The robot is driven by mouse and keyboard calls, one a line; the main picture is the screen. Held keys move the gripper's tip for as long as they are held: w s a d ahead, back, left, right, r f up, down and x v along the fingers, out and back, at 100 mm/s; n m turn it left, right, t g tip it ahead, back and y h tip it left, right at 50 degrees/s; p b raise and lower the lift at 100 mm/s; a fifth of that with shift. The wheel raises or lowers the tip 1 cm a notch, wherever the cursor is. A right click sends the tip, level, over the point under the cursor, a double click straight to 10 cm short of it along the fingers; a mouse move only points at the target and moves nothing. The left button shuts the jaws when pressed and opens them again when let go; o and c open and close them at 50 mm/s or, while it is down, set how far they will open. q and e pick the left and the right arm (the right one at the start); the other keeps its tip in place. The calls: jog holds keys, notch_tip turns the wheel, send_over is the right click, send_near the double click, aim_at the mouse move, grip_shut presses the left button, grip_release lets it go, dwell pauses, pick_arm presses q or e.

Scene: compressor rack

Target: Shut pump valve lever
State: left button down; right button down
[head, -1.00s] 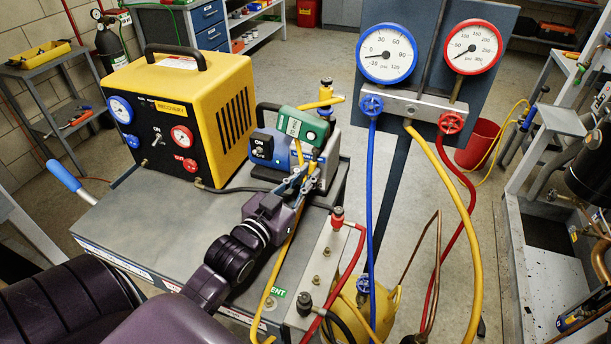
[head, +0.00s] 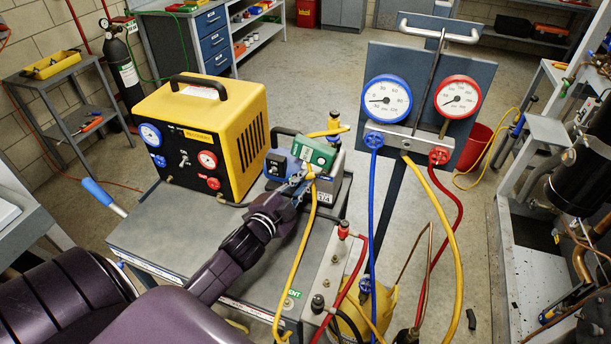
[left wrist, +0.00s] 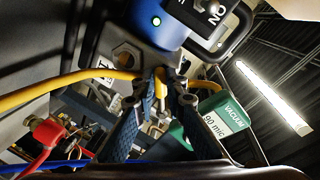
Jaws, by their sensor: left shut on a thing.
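The blue vacuum pump (head: 280,165) stands on the cart, with a green vacuum gauge (head: 315,151) on its front side. My left gripper (head: 303,181) reaches the pump's near side just below the gauge. In the left wrist view, the fingertips of my left gripper (left wrist: 161,88) are closed around a small yellow part (left wrist: 160,76), apparently the pump valve lever. It sits by the pump's port, below the blue housing (left wrist: 158,22). The fingers hide much of the lever, so its exact angle is hard to tell. My right gripper is not in view.
A yellow hose (head: 303,240) hangs from beside my gripper. A yellow recovery machine (head: 215,135) stands left of the pump. The gauge manifold (head: 410,141) with blue, yellow and red hoses stands to the right. The grey cart top (head: 165,225) is clear at left.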

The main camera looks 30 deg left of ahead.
pick_arm(q)
jog(key=r+m+p, duration=0.1)
jog(key=r+m+y+p, duration=0.1)
jog(key=shift+a+m+p, duration=0.3)
jog(key=shift+m+p, duration=0.1)
jog(key=shift+a+r+m+g+p, duration=0.1)
jog(key=shift+r+m+g+p, duration=0.25)
jog(key=shift+m+p, duration=0.45)
jog(key=shift+s, duration=0.1)
jog(key=c, duration=2.2)
grip_release()
jog(key=shift+c, duration=0.2)
jog(key=v, duration=1.2)
